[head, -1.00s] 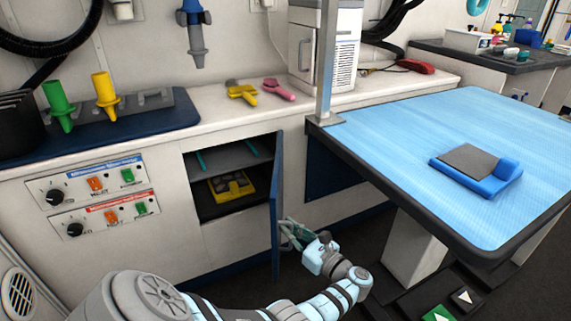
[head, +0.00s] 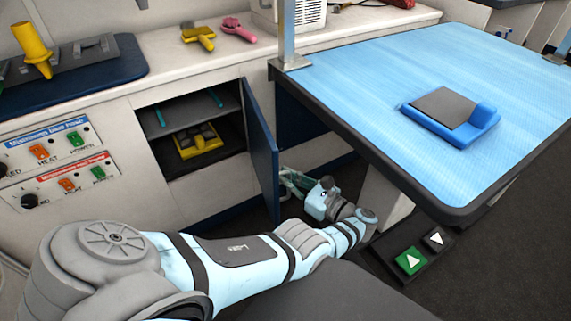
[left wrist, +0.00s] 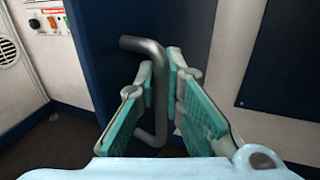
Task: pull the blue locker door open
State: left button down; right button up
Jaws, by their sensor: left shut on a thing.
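The blue locker door (head: 262,150) stands swung out from the cabinet front, with its inner face toward the head camera. The locker (head: 190,165) behind it is open, with a grey shelf (head: 185,108) and a yellow-and-grey item (head: 198,142) inside. My left gripper (head: 289,183) is low on the outer side of the door, near its free edge. In the left wrist view, the teal fingers of my left gripper (left wrist: 162,92) are on both sides of the door's grey bar handle (left wrist: 147,46), shut on it. My right gripper is not in view.
The blue-topped table (head: 400,90) overhangs to the right of the door, with a blue-and-grey item (head: 452,115) on it. Below stand the table's leg and a pedal (head: 411,261). Dark floor (head: 490,270) is open at the lower right.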

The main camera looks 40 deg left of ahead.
pick_arm(q)
jog(key=shift+s+d+f, duration=0.15)
jog(key=shift+s, duration=0.05)
jog(key=c, duration=1.7)
grip_release()
jog(key=shift+r, duration=0.2)
